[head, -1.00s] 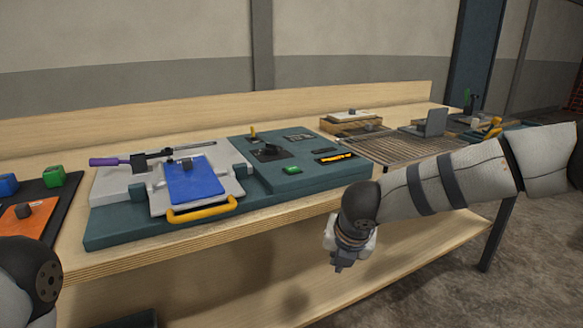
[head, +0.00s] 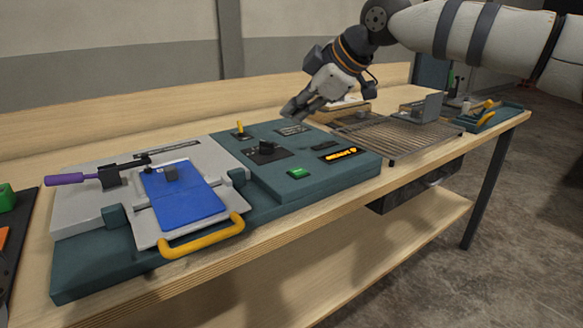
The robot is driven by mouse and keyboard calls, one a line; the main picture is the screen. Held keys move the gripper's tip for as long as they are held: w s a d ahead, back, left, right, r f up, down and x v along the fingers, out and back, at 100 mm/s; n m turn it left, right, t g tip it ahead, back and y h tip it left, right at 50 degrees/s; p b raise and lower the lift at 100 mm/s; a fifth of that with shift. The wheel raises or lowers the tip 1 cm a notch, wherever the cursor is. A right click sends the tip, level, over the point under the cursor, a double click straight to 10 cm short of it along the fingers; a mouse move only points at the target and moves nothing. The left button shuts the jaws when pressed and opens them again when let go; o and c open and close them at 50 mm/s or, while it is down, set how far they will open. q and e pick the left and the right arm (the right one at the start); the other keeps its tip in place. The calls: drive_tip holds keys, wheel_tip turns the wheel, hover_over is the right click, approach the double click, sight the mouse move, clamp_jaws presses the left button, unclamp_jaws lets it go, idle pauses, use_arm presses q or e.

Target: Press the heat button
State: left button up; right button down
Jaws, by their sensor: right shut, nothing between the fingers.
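The teal console (head: 310,186) sits on the wooden bench. On its right section are a green button (head: 299,173), a black knob (head: 266,148) on a dark plate, a yellow lever (head: 240,128), and a dark display (head: 341,155) with lit orange characters. No label that I can read marks the heat button. My right gripper (head: 292,113) is shut and empty, above the back of the console, its tips pointing down-left. It is apart from the green button, which is nearer the front edge. My left gripper is out of view.
At the console's left, a blue plate (head: 184,193) lies near a yellow handle (head: 203,238) and a purple-handled lever (head: 82,177). A wire rack (head: 388,137) and a teal tray (head: 492,118) stand to the right. The air over the green button is clear.

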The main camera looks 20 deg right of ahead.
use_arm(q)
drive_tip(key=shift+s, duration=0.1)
use_arm(e)
drive_tip(key=shift+f, duration=0.15)
drive_tip(key=b, duration=0.1)
hover_over(296, 172)
wheel_tip(296, 172, down, 6)
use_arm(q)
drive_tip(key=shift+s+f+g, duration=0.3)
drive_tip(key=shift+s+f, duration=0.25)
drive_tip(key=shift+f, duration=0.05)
use_arm(e)
drive_tip(key=shift+f, duration=1.3)
drive_tip(key=shift+f, duration=0.1)
drive_tip(key=shift+f, duration=0.25)
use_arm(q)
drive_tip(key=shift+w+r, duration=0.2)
use_arm(e)
drive_tip(key=shift+f, duration=0.1)
